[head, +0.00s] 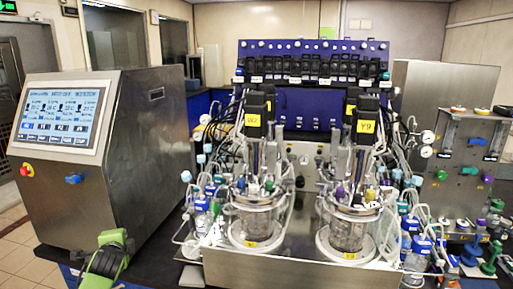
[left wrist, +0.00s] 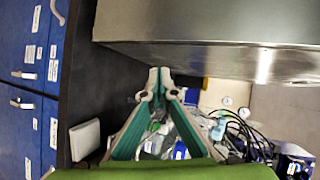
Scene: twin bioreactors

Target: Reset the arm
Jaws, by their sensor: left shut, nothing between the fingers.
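My left gripper (head: 106,256) is low at the left of the head view, a green and black shape in front of the steel control cabinet (head: 150,150). In the left wrist view my left gripper (left wrist: 159,80) has its two teal-lined fingers meeting at the tips, with nothing held between them. The cabinet's steel side (left wrist: 200,35) fills the top of that view. My right gripper is in neither view.
Two glass bioreactor vessels (head: 256,222) (head: 348,228) stand on a steel base, crowded by tubes and capped bottles. A steel panel (head: 465,165) with fittings is at the right. Blue labelled drawers (left wrist: 25,60) and a dark bench top (left wrist: 95,90) show in the wrist view.

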